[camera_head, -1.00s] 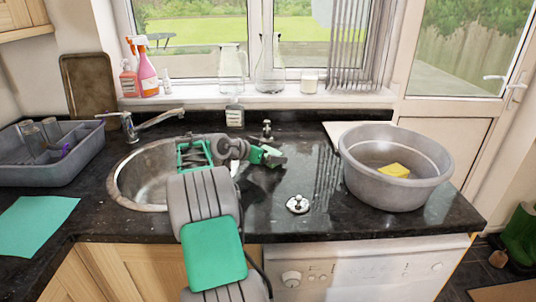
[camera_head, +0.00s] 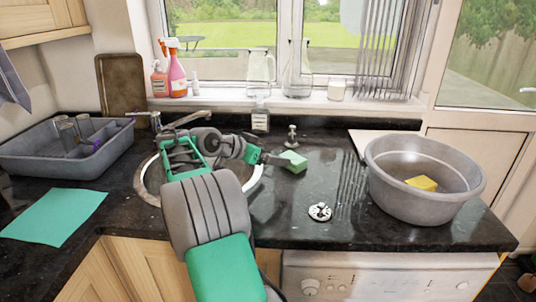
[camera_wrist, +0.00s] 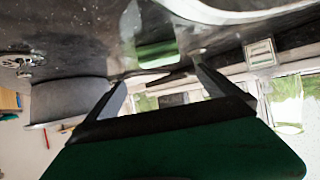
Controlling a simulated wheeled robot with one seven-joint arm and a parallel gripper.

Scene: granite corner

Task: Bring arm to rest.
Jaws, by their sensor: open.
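My arm reaches over the sink in the head view, folded above the basin. My gripper (camera_head: 277,159) is low over the counter at the sink's right edge. It is open, with its two dark fingers spread in the wrist view (camera_wrist: 160,77). A green sponge-like block (camera_head: 294,161) lies on the counter just right of the fingertips. It also shows beyond the fingers in the wrist view (camera_wrist: 156,52). I see nothing held; whether a finger touches the block is unclear.
The sink (camera_head: 147,183) is partly hidden by my arm. A grey basin (camera_head: 425,208) holding a yellow sponge (camera_head: 422,183) stands right. A metal plug (camera_head: 320,211), soap bottle (camera_head: 260,120), tap (camera_head: 190,118), dish rack (camera_head: 60,163) and green cloth (camera_head: 55,214) are around. The front middle counter is mostly clear.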

